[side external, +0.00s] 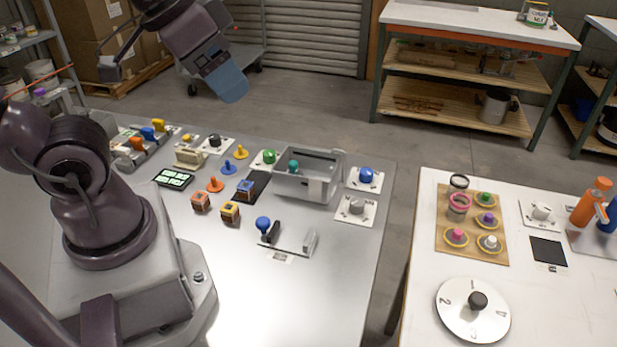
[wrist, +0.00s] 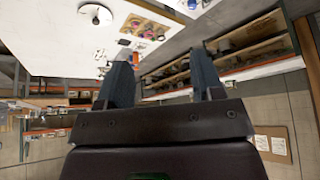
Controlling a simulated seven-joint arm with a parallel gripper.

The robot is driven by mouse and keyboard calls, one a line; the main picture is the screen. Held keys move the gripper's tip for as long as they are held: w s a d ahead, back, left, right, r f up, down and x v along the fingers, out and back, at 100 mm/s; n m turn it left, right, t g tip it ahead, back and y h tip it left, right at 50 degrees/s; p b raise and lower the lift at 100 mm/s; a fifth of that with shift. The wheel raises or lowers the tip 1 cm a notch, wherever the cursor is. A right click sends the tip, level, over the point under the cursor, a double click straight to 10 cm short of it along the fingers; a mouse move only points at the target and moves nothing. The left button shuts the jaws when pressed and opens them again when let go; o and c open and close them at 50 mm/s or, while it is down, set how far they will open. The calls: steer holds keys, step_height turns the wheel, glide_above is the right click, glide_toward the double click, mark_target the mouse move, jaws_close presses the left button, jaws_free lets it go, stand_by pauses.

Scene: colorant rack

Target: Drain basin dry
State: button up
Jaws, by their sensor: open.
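A grey rectangular basin (side external: 304,187) stands at the back right of the near metal table. A teal-green knob (side external: 293,166) shows at its back left, and its inside floor is too small to judge for water. A blue knob (side external: 366,175) on a white plate is right of the basin, and a grey knob (side external: 356,206) on a white plate is in front of that. A green knob (side external: 269,157) is at the basin's left. My gripper (side external: 232,88) is raised high above the table's back edge, away from the basin. In the wrist view my gripper (wrist: 164,85) has its fingers apart with nothing between them.
Small blocks (side external: 230,211), coloured pegs (side external: 215,184) and a blue-knobbed tool (side external: 263,224) lie left and front of the basin. A second white table (side external: 425,240) with a numbered dial (side external: 473,309) stands to the right, across a gap.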

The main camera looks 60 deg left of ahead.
steer(key=shift+a, duration=0.1)
stand_by(0.5)
steer(key=m+g, duration=0.6)
steer(key=m, duration=0.9)
glide_toward(358, 201)
steer(key=f, duration=1)
steer(key=shift+s, duration=0.2)
steer(key=c, duration=0.9)
